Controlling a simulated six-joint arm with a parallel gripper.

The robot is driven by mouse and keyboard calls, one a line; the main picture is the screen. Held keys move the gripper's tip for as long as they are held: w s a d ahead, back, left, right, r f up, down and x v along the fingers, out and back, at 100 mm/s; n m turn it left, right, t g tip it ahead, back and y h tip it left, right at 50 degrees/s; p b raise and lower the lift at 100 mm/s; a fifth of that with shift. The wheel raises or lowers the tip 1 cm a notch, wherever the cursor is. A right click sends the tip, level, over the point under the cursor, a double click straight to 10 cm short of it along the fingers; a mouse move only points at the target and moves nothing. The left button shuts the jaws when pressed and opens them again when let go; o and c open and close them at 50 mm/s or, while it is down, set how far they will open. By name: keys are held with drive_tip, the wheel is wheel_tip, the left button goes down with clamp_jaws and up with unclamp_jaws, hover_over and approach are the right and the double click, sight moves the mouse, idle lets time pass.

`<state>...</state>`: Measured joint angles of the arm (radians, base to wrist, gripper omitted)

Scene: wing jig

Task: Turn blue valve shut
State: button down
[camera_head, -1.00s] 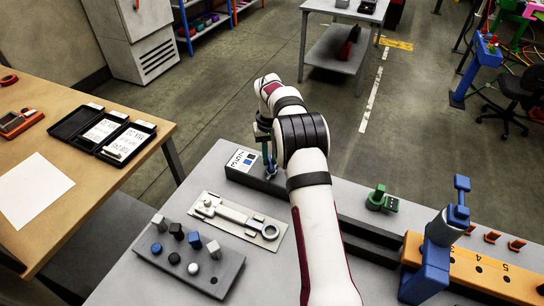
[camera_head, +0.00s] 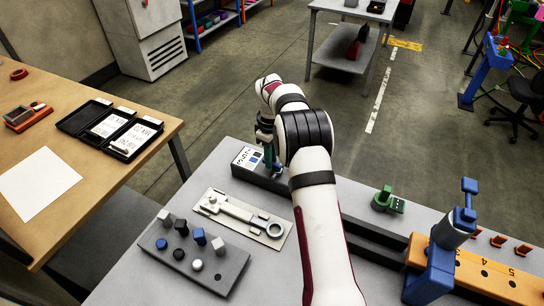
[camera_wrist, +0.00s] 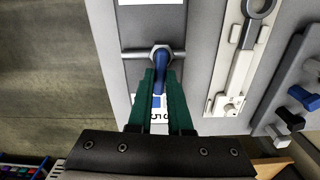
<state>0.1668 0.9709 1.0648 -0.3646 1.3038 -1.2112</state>
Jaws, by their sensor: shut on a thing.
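The blue valve (camera_wrist: 160,60) sits in the wrist view on a grey block, with a metal pipe running out beside its hex nut. Its blue handle lies between the two green fingers of my gripper (camera_wrist: 160,76), which is shut on it. The handle points along the fingers, across the pipe's line. In the head view my gripper (camera_head: 267,148) is down at the far-left end of the dark block (camera_head: 290,188), beside a white label (camera_head: 247,158). The arm and fingers hide most of the valve there.
A pale plate with a wrench-shaped part (camera_head: 240,214) and a grey board with several pegs (camera_head: 218,262) lie left of my arm. A green clamp (camera_head: 388,200), a blue fixture (camera_head: 440,255) and an orange numbered rail (camera_head: 490,276) stand to the right.

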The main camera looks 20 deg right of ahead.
drive_tip(key=shift+a+n, duration=0.1)
drive_tip(key=shift+n, duration=0.4)
idle(0.3)
drive_tip(key=c, duration=0.8)
unclamp_jaws()
drive_tip(key=shift+s, duration=0.1)
drive_tip(key=shift+c, duration=0.2)
wheel_tip(320, 180, up, 16)
drive_tip(key=shift+f, duration=0.1)
